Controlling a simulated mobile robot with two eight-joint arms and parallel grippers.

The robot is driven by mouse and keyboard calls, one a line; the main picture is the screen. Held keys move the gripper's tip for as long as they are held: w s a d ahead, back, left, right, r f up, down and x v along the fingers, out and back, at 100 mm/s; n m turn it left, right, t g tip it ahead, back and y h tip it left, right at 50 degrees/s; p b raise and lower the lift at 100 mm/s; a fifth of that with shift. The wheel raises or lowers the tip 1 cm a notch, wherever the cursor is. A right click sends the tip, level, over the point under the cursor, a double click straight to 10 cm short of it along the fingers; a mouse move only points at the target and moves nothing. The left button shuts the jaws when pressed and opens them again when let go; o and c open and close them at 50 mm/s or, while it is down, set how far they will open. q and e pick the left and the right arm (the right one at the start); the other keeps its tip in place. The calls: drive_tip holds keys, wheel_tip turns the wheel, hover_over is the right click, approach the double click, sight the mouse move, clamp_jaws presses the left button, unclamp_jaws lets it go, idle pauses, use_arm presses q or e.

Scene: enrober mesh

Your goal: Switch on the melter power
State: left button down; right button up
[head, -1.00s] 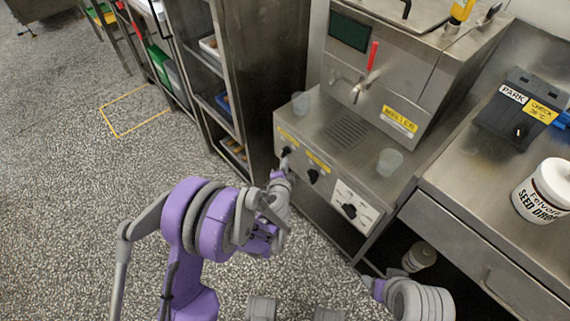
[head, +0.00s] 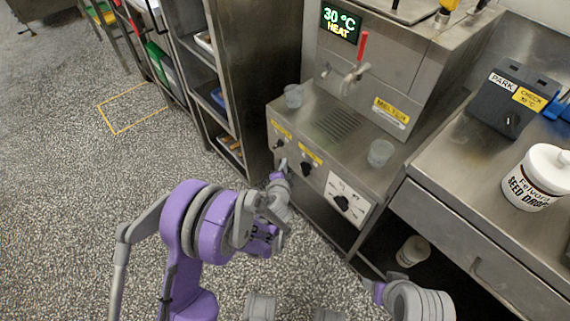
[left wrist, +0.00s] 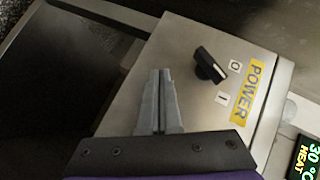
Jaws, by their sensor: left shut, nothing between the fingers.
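The melter (head: 385,75) is a steel machine with a lit display (head: 341,22) reading "30 °C HEAT". Its black power knob (head: 279,144) is at the left end of the front panel. In the left wrist view the knob (left wrist: 209,66) stands beside the marks 0 and 1 and the yellow POWER label (left wrist: 246,95); its exact setting is hard to tell. My left gripper (head: 283,164) is shut and empty, just in front of the panel and apart from the knob; its fingers (left wrist: 160,72) show side by side. My right gripper (head: 368,284) shows only in small part, low at right.
Two more black knobs, a middle one (head: 306,170) and a right one (head: 341,203), are on the same panel. Clear cups (head: 380,153) stand on the melter's ledge. A shelf rack (head: 215,80) is close on the left. A counter (head: 425,195) is on the right.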

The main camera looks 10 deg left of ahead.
use_arm(q)
drive_tip(key=s+f+b, duration=0.1)
drive_tip(key=s+f, duration=0.2)
drive_tip(key=s, duration=0.6)
drive_tip(key=shift+s+f, duration=0.15)
drive_tip(key=shift+f, duration=0.15)
drive_tip(key=shift+r, duration=0.1)
